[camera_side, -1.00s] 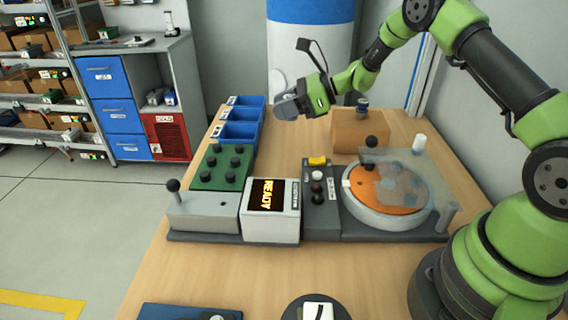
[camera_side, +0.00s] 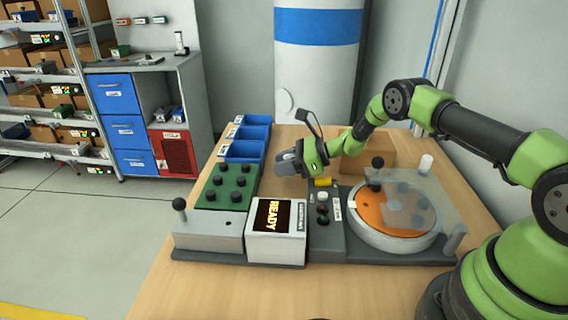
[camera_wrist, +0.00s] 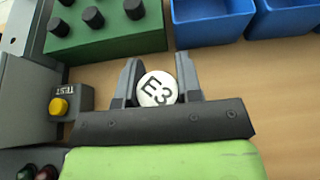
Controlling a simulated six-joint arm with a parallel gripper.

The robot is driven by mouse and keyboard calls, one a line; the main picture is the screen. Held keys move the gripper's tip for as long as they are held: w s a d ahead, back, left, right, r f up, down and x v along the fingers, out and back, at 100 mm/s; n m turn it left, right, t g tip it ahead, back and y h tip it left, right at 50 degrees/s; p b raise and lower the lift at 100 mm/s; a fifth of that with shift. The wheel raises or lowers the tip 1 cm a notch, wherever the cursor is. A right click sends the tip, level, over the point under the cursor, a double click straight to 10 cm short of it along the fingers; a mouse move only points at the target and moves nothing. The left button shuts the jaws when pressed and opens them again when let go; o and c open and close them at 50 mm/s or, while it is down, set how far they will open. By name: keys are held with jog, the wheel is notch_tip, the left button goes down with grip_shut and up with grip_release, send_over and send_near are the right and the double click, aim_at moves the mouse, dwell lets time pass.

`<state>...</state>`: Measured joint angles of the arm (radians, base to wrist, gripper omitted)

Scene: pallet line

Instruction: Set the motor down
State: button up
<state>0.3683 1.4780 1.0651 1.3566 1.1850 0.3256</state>
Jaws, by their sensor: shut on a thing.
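My gripper (camera_wrist: 158,80) is shut on a round piece with a white end marked "E3", which I take to be the motor (camera_wrist: 157,89). In the side view my gripper (camera_side: 284,165) hangs low over the table, right of the green board and behind the test station. The motor's body is hard to make out there, hidden by the fingers. In the wrist view bare wood lies around the fingers; I cannot tell whether the motor touches it.
A green board with black pegs (camera_side: 227,187) and blue bins (camera_side: 243,150) are to the left. A station with a READY screen (camera_side: 277,217), a yellow TEST button (camera_wrist: 58,106) and an orange turntable (camera_side: 385,217) under a clear cover stand in front. A cardboard box (camera_side: 380,153) is behind.

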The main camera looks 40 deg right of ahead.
jog(key=shift+f, duration=0.25)
jog(key=shift+f, duration=0.3)
jog(key=o, duration=0.9)
jog(key=shift+o, duration=0.2)
